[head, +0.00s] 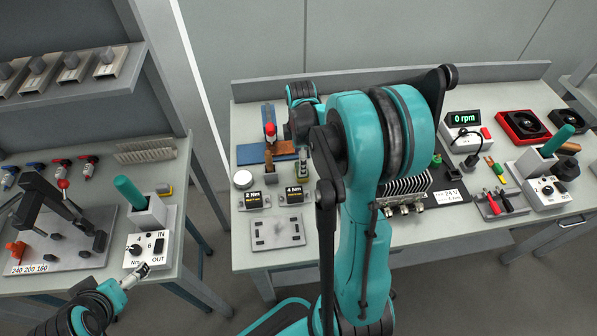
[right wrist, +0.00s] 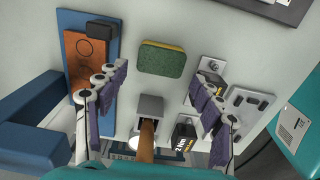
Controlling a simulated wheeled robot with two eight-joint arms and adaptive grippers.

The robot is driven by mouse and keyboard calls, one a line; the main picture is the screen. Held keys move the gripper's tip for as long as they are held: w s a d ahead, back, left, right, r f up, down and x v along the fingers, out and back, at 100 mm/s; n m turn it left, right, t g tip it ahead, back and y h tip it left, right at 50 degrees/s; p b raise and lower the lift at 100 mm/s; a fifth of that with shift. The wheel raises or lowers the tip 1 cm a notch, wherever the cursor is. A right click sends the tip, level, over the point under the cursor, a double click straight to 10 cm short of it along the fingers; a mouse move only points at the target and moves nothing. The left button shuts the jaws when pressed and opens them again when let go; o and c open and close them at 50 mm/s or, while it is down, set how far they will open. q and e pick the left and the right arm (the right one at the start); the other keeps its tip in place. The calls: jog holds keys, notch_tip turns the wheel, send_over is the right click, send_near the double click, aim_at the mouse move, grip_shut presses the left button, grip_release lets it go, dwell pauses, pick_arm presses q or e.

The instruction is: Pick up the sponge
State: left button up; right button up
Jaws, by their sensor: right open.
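The sponge (right wrist: 162,59) shows in the right wrist view as a green rounded block with a yellow edge, lying flat on the light tabletop. My right gripper (right wrist: 158,80) is open, with its purple-padded fingers spread to either side below the sponge in the picture.
A grey holder (right wrist: 151,105) with a brown handle stands below the sponge in the right wrist view. A blue plate with an orange block (right wrist: 78,60) lies left of it. A grey plate with holes (right wrist: 248,108) lies right.

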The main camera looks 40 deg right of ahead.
notch_tip(320, 180, down, 5)
jog(key=shift+f+b, duration=0.2)
jog(key=shift+b, duration=0.95)
jog(key=c, duration=0.5)
jog(key=shift+r, duration=0.15)
jog(key=shift+r+p, duration=0.3)
notch_tip(320, 180, up, 4)
jog(key=shift+s+r+p, duration=0.1)
jog(key=shift+s+p, duration=0.05)
jog(key=shift+p, duration=0.8)
jog(key=s+d+r+p, duration=0.3)
jog(key=s+d+r, duration=0.3)
jog(key=s, duration=0.3)
jog(key=shift+d, duration=0.4)
